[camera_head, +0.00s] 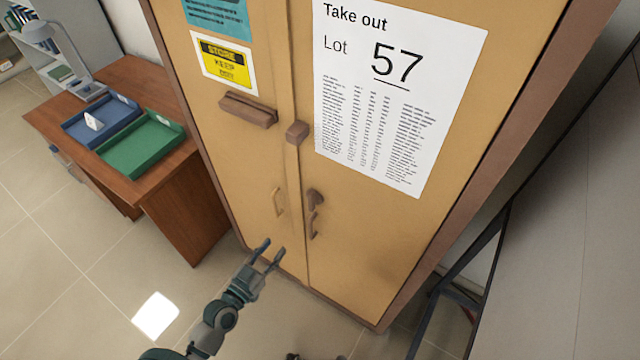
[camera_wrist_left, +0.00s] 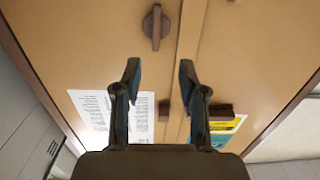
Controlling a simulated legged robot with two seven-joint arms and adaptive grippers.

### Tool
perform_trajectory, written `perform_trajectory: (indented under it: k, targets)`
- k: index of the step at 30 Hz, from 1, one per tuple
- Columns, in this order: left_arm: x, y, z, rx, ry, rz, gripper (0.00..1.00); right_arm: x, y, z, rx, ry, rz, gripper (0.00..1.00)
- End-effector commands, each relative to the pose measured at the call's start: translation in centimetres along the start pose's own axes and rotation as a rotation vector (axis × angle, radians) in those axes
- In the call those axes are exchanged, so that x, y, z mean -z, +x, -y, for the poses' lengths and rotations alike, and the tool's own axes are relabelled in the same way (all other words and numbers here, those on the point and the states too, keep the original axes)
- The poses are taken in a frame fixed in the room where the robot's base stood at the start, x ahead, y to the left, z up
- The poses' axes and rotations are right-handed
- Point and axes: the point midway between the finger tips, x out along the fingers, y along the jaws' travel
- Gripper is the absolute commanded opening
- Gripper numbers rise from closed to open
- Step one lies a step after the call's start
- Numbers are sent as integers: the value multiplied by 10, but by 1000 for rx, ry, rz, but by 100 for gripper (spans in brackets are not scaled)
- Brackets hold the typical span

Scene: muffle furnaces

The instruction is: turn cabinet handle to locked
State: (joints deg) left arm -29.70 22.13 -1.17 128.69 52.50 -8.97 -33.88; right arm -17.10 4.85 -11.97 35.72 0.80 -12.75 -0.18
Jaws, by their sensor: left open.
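The tan cabinet (camera_head: 370,240) stands in front of me with its two doors shut. A dark brown turning handle (camera_head: 313,200) sits on the right door beside the seam. In the left wrist view the handle (camera_wrist_left: 156,27) is a round base with an upright bar, roughly along the seam. My left gripper (camera_head: 272,248) is open and empty, lower left of the handle in the head view. In the left wrist view its two fingers (camera_wrist_left: 159,70) are apart, with the handle beyond their tips and no visible contact. My right gripper is not in view.
A brown block (camera_head: 297,132) and a brown bar (camera_head: 248,110) sit higher on the doors, near a "Lot 57" notice (camera_head: 400,90). A thin tan pull (camera_head: 277,202) is on the left door. A wooden desk (camera_head: 185,190) with blue and green trays stands left.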

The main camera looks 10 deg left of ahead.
Motion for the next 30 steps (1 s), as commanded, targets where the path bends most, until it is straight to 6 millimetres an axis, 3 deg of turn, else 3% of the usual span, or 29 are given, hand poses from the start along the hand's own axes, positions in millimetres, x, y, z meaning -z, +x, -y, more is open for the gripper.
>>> perform_trajectory:
  k: [2, 7, 21, 30]
  targets:
    - [13, -1, -2, -6, 1, -25, 42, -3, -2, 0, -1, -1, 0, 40]
    - [18, 17, 0, -3, -1, -35, 42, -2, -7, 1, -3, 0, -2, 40]
    - [19, 128, -1, -6, -4, -31, 42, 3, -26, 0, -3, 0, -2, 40]
    - [18, 168, -2, -7, -1, -28, 42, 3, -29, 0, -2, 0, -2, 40]
